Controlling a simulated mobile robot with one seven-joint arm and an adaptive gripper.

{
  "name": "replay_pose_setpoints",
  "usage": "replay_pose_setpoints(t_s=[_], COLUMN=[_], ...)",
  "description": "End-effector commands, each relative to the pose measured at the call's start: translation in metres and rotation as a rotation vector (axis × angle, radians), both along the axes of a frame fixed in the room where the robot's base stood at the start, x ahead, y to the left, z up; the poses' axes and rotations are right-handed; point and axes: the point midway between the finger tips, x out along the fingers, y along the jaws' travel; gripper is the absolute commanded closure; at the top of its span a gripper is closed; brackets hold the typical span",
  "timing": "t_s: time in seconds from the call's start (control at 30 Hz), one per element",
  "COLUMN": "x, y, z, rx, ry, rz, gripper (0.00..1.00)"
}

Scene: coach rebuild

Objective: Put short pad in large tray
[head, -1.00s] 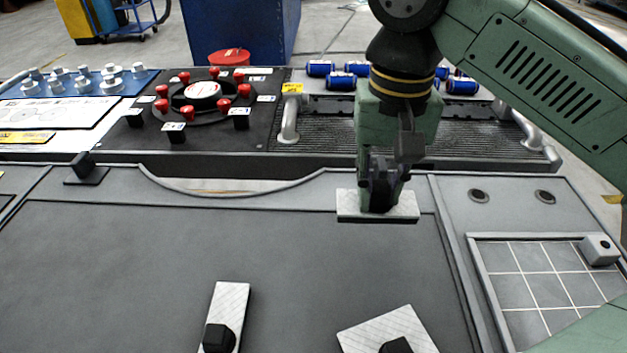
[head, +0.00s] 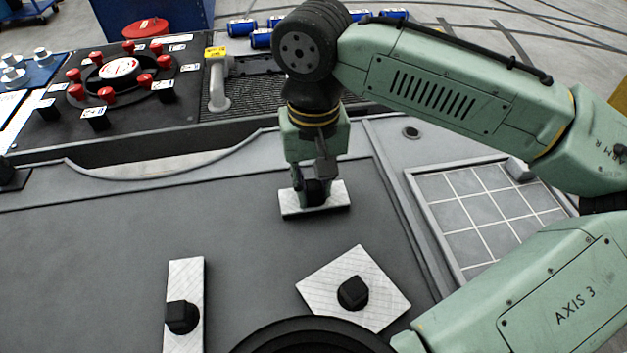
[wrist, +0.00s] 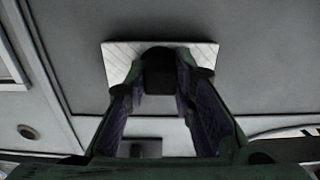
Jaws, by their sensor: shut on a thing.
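My gripper (head: 316,192) points down and is shut on the black knob of a pale hatched rectangular pad (head: 290,204), probably the short pad. The pad also shows in the wrist view (wrist: 118,62), with the knob between the fingers. It is level, over the back right part of a wide dark flat panel with a raised border (head: 110,225), probably the large tray. I cannot tell whether the pad touches the panel. A long narrow pad (head: 186,275) with a black knob lies at front left. A wider, turned pad (head: 385,300) lies at front centre.
A gridded tray (head: 470,208) with a small block at its corner is at right, partly behind my arm. Behind the panel stand a fixture with red knobs (head: 118,69) and a ribbed rack (head: 250,95). Bare panel lies left of the held pad.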

Motion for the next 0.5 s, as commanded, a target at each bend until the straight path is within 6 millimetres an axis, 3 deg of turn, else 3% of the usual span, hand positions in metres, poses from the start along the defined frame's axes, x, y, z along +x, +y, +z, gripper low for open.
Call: replay_pose_setpoints(t_s=[0.13, 0.17, 0.43, 0.5], x=[-0.0001, 0.0, 0.0001, 0.0001], y=[0.0003, 0.0002, 0.0001, 0.0001], z=[-0.0039, -0.0029, -0.0025, -0.0025], rx=[0.001, 0.001, 0.0, 0.0], ry=[0.0, 0.0, 0.0, 0.0], rz=[0.0, 0.0, 0.0, 0.0], gripper=[1.0, 0.75, 0.57, 0.57])
